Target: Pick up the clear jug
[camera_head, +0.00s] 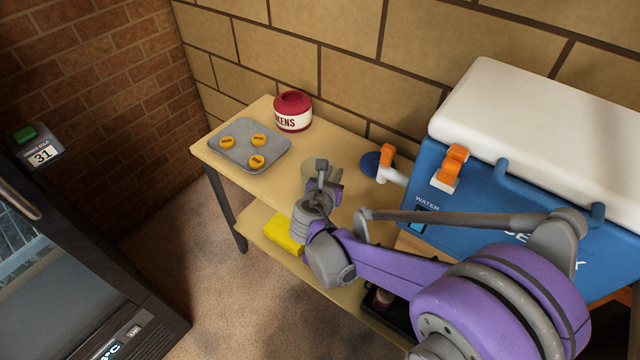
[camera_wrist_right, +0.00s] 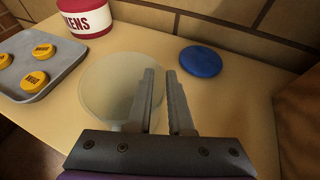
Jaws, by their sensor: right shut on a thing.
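The clear jug (camera_head: 308,171) is a faint see-through shape on the wooden table, mostly hidden behind my right gripper in the head view. In the right wrist view the jug (camera_wrist_right: 108,88) shows as a pale round outline just left of the fingers. My right gripper (camera_head: 322,172) reaches over the table from the right. In the wrist view its two fingers (camera_wrist_right: 164,85) stand a small gap apart at the jug's right side, shut on the jug. The part between the fingers is hard to make out. My left gripper is not in view.
A grey tray (camera_head: 228,151) with three yellow tokens and a red and white pot (camera_head: 293,112) stand left of the jug. A blue disc (camera_wrist_right: 202,61) lies to its right, near a large blue cooler (camera_head: 470,190). A brick wall (camera_head: 330,60) closes off the back.

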